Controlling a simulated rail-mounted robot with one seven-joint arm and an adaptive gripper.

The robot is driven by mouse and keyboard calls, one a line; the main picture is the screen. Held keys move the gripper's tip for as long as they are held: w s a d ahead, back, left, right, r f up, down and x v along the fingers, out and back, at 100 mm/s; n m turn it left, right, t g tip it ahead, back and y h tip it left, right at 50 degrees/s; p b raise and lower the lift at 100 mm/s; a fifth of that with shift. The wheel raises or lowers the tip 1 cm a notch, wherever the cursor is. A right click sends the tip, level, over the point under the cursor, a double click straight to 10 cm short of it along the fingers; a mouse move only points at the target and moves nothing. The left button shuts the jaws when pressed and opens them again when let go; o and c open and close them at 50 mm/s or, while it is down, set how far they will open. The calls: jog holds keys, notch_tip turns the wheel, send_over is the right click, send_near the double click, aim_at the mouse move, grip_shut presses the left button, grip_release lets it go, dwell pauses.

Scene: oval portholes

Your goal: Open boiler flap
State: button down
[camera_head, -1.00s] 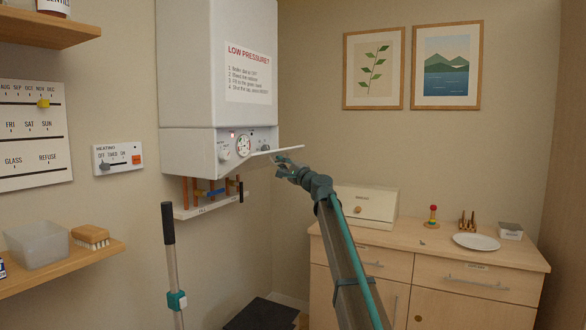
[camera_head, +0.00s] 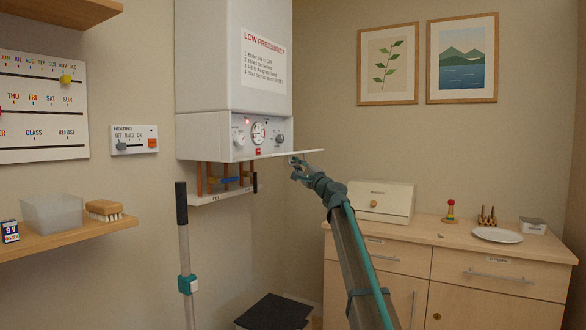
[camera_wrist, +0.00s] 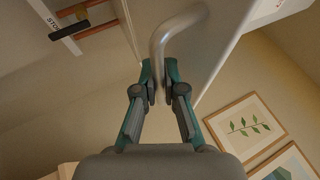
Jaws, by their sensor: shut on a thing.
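The white boiler (camera_head: 233,60) hangs on the wall in the head view. Its flap (camera_head: 290,154) stands out from the lower front, roughly level and seen nearly edge-on. The control panel above it is exposed, with a round gauge (camera_head: 258,133), knobs and a red button (camera_head: 258,151). My gripper (camera_head: 298,165) is at the flap's outer end, just below it. In the wrist view, my gripper (camera_wrist: 160,88) is shut on the grey curved handle (camera_wrist: 168,38) fixed to the flap's pale face (camera_wrist: 212,45). The handle is too small to make out in the head view.
Copper pipes (camera_head: 199,180) hang under the boiler. A wooden cabinet (camera_head: 480,262) with a cream box (camera_head: 384,204) stands at right. Air below the flap looks clear.

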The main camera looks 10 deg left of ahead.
dwell(0.4)
jog(key=c, duration=1.2)
grip_release()
jog(key=shift+c, duration=0.2)
jog(key=shift+f, duration=0.1)
jog(key=v, duration=1.2)
